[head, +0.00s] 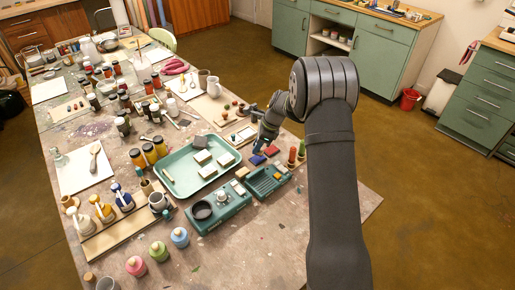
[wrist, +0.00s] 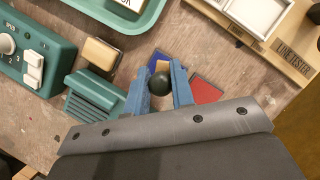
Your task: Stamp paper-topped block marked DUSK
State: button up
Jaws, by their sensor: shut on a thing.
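My gripper (wrist: 160,76) points down with its blue fingers closed around a dark round knob (wrist: 158,85), which looks like a stamp handle. The rest of what it holds is mostly hidden. In the head view my gripper (head: 262,147) is over the pads to the right of the teal tray. A blue pad (head: 257,160) and a red pad (wrist: 204,91) lie close by the fingers. The teal tray (head: 170,157) carries several pale-topped blocks, one of them a white-topped block (head: 201,157). One block's lettering is cut off in the wrist view, and DUSK cannot be read on any.
A teal device with a ribbed top (wrist: 92,98) stands left of the fingers, beside a tan block (wrist: 101,54). Another teal device with a dial (wrist: 8,44) is further left. A wooden board marked LINE TESTER (wrist: 290,58) is at upper right. Jars and bottles crowd the far left.

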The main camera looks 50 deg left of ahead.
jog(key=shift+r, duration=2.2)
jog(key=s+a+r+n+g+h, duration=0.1)
jog(key=s+a+n+h, duration=0.2)
jog(key=s+a+n, duration=0.55)
send_over(221, 161)
jog(key=w, duration=0.2)
jog(key=shift+n, duration=0.25)
jog(key=shift+f, duration=2.9)
jog(key=shift+f, duration=0.55)
